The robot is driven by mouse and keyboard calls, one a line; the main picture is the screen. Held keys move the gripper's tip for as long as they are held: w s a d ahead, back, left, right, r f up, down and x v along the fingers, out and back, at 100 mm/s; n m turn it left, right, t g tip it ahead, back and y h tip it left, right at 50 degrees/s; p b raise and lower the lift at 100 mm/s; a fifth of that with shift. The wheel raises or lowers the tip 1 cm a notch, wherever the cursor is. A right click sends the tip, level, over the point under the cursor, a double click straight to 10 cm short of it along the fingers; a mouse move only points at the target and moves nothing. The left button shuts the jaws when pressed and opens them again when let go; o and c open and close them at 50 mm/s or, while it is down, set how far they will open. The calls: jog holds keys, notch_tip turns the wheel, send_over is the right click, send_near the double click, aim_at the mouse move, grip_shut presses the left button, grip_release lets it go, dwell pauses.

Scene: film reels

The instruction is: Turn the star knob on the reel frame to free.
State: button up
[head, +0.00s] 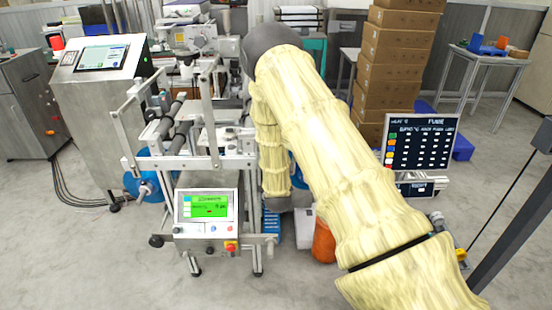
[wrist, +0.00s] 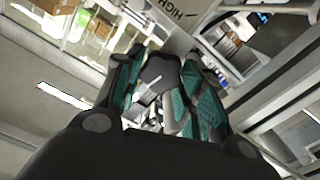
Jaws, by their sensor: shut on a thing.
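The reel frame (head: 232,160) stands left of centre in the head view, a pale metal frame with dark rollers. My arm crosses in front of its right side, and my gripper is hidden in that view. In the wrist view my gripper (wrist: 166,75) has its two teal-padded fingers closed around a dark knob-like part (wrist: 158,70), seemingly the star knob. The fingers cover most of it, so its turned position cannot be read. A plate marked HIGH (wrist: 182,14) is just beyond the fingertips; no free mark is readable.
A control box with a green screen (head: 208,207) is on the frame's front. A grey console (head: 97,90) stands to the left. Stacked cartons (head: 395,60) and a dark display board (head: 421,141) are to the right. Open floor lies at the front left.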

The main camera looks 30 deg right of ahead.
jog(key=shift+s+a+f+n, duration=0.1)
jog(key=shift+f+n, duration=0.2)
dwell(0.4)
jog(key=o, duration=0.9)
jog(key=shift+o, duration=0.6)
jog(key=shift+r, duration=0.15)
jog(key=v, duration=1.2)
